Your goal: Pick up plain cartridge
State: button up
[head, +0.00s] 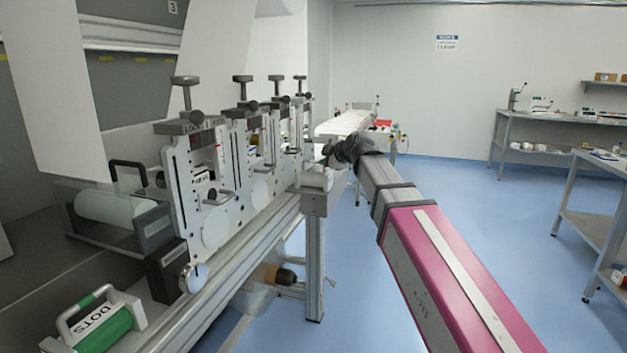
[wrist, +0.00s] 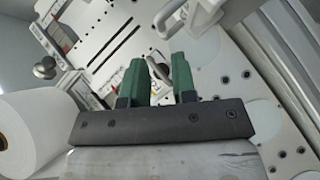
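No cartridge with a readable "plain" label shows. A cartridge with a plain pale roll (head: 117,209) and a dark handle sits at the left of the machine in the head view; I cannot tell if it is the plain cartridge. My arm reaches to the machine's far end, where my gripper's fingers are too small to make out in the head view. In the wrist view my gripper (wrist: 159,78) shows two green fingers standing apart, with a gap between them. They point at the machine's pale plate, and I see nothing held. A grey handle (wrist: 190,18) shows beyond the fingertips.
A cartridge marked DOTS (head: 104,322) with a green roll lies at lower left. A white roll (wrist: 28,130) is left of my gripper in the wrist view. The machine's upright plates (head: 205,185) carry several knobs. Blue floor (head: 460,220) is clear at right, before the benches.

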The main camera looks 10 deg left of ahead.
aim_at(315, 162)
jog(key=x, duration=0.8)
jog(key=shift+s+f, duration=0.1)
jog(key=shift+s, duration=0.05)
jog(key=shift+d, duration=0.1)
grip_shut()
jog(key=shift+s, duration=0.1)
dwell(1.0)
